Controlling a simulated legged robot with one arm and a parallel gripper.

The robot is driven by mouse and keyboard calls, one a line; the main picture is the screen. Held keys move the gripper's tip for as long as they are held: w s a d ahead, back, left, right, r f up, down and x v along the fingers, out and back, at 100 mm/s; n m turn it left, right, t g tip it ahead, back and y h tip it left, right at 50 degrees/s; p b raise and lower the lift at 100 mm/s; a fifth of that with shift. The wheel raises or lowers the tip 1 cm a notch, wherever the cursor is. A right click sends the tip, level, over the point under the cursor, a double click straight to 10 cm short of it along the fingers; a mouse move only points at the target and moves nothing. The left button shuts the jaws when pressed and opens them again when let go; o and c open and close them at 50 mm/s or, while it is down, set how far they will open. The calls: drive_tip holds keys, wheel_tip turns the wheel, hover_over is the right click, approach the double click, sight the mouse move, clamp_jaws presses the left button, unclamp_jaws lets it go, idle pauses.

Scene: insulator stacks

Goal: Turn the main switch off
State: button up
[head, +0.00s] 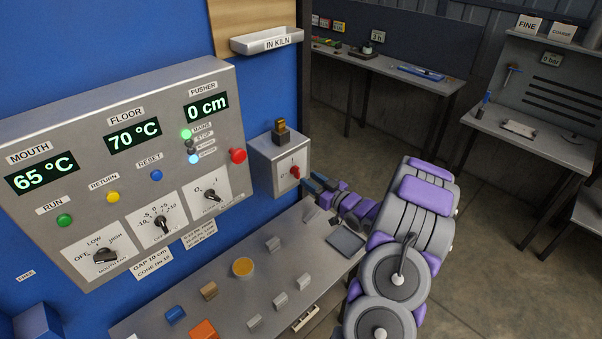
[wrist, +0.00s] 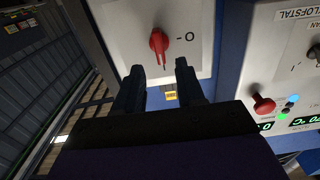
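The main switch is a red rotary handle (head: 294,171) on the front of a small grey box (head: 264,164) at the right end of the control panel. In the wrist view the red handle (wrist: 159,45) points down the picture, with an "O" mark to its right. My gripper (head: 314,183) is just in front of the box at its right side. In the wrist view my gripper (wrist: 158,82) is open and empty, its two dark fingers apart below the handle. The fingers do not appear to touch the handle.
The control panel (head: 120,100) has a red mushroom button (head: 238,155), lit displays, lamps and knobs left of the box. A grey bench (head: 225,290) with several small blocks lies below. A white "IN KILN" tray (head: 267,40) is above.

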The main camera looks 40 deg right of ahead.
sight(299, 171)
drive_tip(key=w, duration=0.5)
drive_tip(key=shift+w+a, duration=0.2)
drive_tip(key=shift+w, duration=0.1)
drive_tip(key=shift+c, duration=0.4)
drive_tip(key=shift+s+r, duration=0.15)
clamp_jaws()
